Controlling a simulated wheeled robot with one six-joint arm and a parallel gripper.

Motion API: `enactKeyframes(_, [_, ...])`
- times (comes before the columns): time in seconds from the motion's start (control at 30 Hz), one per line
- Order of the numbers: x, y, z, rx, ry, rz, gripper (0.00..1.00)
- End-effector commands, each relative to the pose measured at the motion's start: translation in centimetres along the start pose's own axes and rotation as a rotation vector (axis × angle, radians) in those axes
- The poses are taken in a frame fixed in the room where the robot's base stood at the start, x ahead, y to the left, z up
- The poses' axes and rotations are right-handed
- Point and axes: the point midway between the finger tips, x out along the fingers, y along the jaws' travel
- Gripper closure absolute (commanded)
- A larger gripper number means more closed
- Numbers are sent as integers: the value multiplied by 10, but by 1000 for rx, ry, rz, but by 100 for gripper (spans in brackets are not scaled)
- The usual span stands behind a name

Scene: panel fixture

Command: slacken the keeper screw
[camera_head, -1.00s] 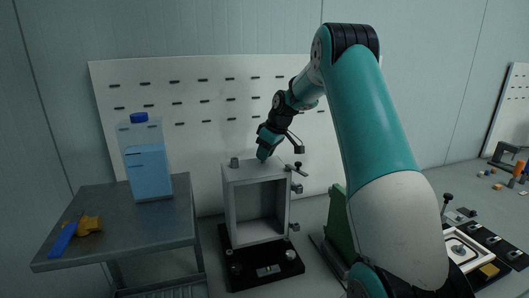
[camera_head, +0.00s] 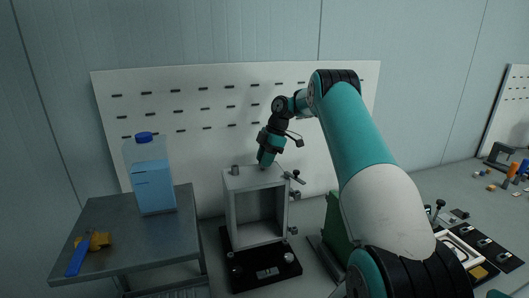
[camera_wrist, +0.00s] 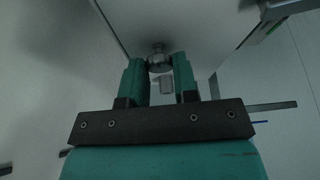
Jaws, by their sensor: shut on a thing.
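The fixture is a grey open-fronted frame (camera_head: 231,214) standing on a black base (camera_head: 262,275). My gripper (camera_head: 264,163) is at the frame's top face, pointing down. In the wrist view my gripper (camera_wrist: 159,66) has its two teal fingers closed on a small round metal knob, which looks like the keeper screw (camera_wrist: 158,60). The fingers hide its sides. A short grey cylinder (camera_wrist: 166,86) shows between the fingers, nearer the palm; I cannot tell whether it is touched.
A grey cylinder (camera_head: 235,169) stands on the frame's top left, and clamp handles (camera_head: 293,177) stick out at its right. A side table (camera_head: 125,235) at left carries a blue-filled bottle (camera_head: 151,180) and a blue-handled tool (camera_head: 78,257). A pegboard (camera_head: 200,110) stands behind.

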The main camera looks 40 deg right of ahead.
Motion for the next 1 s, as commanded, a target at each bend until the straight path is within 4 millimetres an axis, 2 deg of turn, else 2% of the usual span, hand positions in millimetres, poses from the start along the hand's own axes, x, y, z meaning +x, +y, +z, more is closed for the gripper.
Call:
enactKeyframes(0.03, [-6, 2, -2, -33, 0, -8, 96])
enactKeyframes(0.4, [-4, 4, -2, -194, -1, -72, 96])
enactKeyframes(1.0, [-2, 4, -1, -226, -2, -85, 96])
